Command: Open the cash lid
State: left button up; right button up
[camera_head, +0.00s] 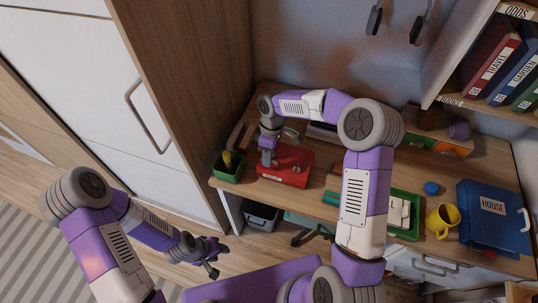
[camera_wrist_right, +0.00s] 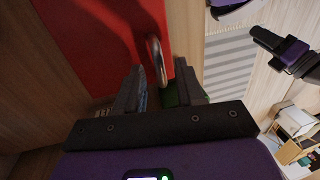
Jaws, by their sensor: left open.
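The red cash box (camera_head: 292,160) lies on the wooden desk with its lid down, as far as I can see. My right gripper (camera_head: 268,157) is at the left part of the box, coming down from above. In the right wrist view the red box (camera_wrist_right: 105,40) fills the upper left. A curved metal handle (camera_wrist_right: 157,62) shows between the spread fingers of my right gripper (camera_wrist_right: 160,72); I cannot tell whether they touch it. My left gripper (camera_head: 213,262) is open and empty, low in front of the desk.
A green bin (camera_head: 228,168) stands left of the box beside the tall cabinet (camera_head: 190,90). A yellow mug (camera_head: 441,220), a blue ball (camera_head: 431,188) and a blue HOUSE box (camera_head: 492,215) are on the right of the desk. Binders (camera_head: 490,65) fill a shelf above.

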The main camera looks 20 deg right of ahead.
grip_shut()
dwell(0.4)
